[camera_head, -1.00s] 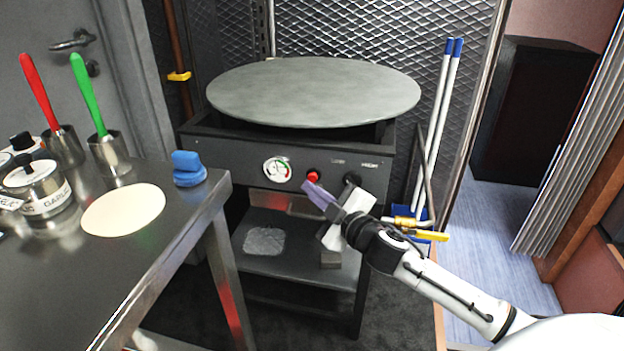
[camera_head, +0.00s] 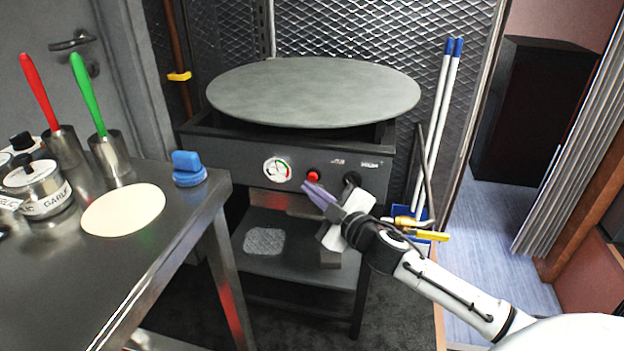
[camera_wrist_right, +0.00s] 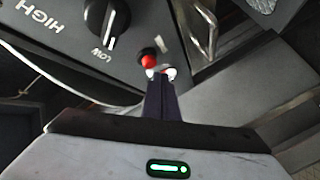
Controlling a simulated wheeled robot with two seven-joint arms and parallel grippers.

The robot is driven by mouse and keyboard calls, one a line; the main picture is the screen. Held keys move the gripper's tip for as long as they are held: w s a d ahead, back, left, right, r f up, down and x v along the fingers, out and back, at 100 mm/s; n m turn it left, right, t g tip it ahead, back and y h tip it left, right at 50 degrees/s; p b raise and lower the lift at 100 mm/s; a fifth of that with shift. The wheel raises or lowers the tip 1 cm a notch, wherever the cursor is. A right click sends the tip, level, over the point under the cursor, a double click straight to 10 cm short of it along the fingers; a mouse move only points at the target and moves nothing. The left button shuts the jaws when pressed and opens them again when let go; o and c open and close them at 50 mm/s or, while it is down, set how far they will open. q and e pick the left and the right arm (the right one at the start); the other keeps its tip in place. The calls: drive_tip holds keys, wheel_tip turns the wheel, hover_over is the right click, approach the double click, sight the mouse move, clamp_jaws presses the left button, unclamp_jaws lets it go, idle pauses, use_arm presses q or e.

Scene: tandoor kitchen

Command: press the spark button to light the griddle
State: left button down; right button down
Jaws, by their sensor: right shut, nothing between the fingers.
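The red spark button (camera_head: 313,176) sits on the dark front panel (camera_head: 240,164) of the griddle, between the round gauge (camera_head: 277,169) and the black knob (camera_head: 351,181). The griddle's round grey plate (camera_head: 313,92) is on top. My right gripper (camera_head: 308,190) is shut and empty, its purple fingertips just below the button. In the right wrist view the button (camera_wrist_right: 149,60) shows just beyond the tips of the fingers (camera_wrist_right: 161,80); I cannot tell if they touch. The wrist view also shows the knob (camera_wrist_right: 107,25) marked HIGH and LOW. My left gripper is not in view.
A steel table (camera_head: 170,255) at left holds a flat dough round (camera_head: 123,209), a blue-handled press (camera_head: 188,169), spice tins and cups with red and green brushes. A yellow gas valve (camera_head: 430,235) and white poles (camera_head: 437,125) stand right of the griddle.

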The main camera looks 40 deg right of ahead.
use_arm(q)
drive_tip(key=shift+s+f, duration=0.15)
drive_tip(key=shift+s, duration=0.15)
use_arm(e)
drive_tip(key=shift+w+d, duration=0.1)
idle(0.3)
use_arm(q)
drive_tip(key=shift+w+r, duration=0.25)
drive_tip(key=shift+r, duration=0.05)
use_arm(e)
drive_tip(key=shift+w+d, duration=0.2)
drive_tip(key=shift+d, duration=0.05)
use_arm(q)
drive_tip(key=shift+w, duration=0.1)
